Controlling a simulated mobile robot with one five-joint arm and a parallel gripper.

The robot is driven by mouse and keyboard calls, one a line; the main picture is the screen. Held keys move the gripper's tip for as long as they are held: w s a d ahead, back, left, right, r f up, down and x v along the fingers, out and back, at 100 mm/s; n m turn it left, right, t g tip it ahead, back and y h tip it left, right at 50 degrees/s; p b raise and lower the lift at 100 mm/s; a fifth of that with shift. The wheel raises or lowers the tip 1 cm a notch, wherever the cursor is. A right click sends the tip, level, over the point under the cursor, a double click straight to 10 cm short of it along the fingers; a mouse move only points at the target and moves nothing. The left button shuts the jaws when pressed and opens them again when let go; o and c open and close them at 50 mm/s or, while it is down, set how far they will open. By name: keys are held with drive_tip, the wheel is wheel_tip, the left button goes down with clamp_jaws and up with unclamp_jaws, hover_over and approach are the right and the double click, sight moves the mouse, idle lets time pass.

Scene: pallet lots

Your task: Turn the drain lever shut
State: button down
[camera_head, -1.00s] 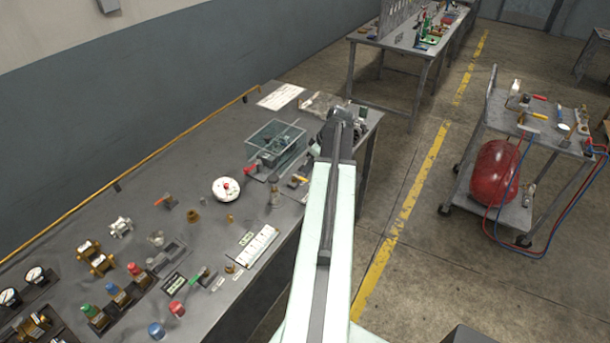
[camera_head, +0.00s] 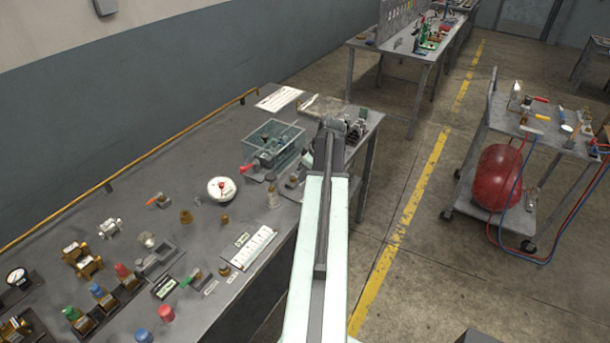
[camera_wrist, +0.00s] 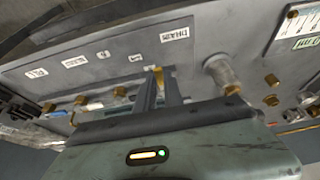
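In the wrist view, a grey panel carries a white DRAIN label (camera_wrist: 176,33) at upper middle. My gripper (camera_wrist: 158,82) reaches up toward the panel below this label, its two dark fingers spaced apart. A small yellow-orange piece (camera_wrist: 158,74) shows at the fingertips; it may be the drain lever, but its shape and turn are mostly hidden. I cannot tell whether the fingers press on it. In the head view, my arm covers the gripper and the fittings under it at the bench's far right end.
Beside the fingers in the wrist view are a pale cylindrical fitting (camera_wrist: 221,74) and a brass fitting (camera_wrist: 271,79). A FILL label (camera_wrist: 37,73) is at left. In the head view, a clear bin (camera_head: 274,140) and red-handled valve (camera_head: 257,168) stand close left of my arm.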

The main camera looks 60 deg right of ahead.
drive_tip(key=shift+s, duration=0.1)
drive_tip(key=a+m, duration=0.1)
drive_tip(key=m, duration=0.1)
drive_tip(key=a+m+h, duration=0.1)
drive_tip(key=m, duration=0.1)
drive_tip(key=shift+h, duration=0.3)
drive_tip(key=m, duration=0.1)
drive_tip(key=w+a+m+h, duration=0.1)
drive_tip(key=m, duration=0.1)
drive_tip(key=m+g, duration=0.1)
drive_tip(key=shift+w+a+h, duration=0.25)
drive_tip(key=shift+h, duration=0.05)
drive_tip(key=m, duration=0.1)
drive_tip(key=w+m+g, duration=0.1)
drive_tip(key=m, duration=0.1)
drive_tip(key=a+m+h, duration=0.1)
drive_tip(key=m, duration=0.1)
drive_tip(key=shift+w+g, duration=0.3)
drive_tip(key=shift+w, duration=0.1)
drive_tip(key=shift+w+a+m+g, duration=0.15)
drive_tip(key=shift+w+m+g, duration=0.35)
drive_tip(key=shift+m, duration=0.75)
drive_tip(key=shift+w+a+m+g, duration=0.15)
drive_tip(key=shift+w+m+g, duration=0.35)
drive_tip(key=shift+m, duration=0.75)
drive_tip(key=c, duration=1.5)
unclamp_jaws()
drive_tip(key=shift+o, duration=0.2)
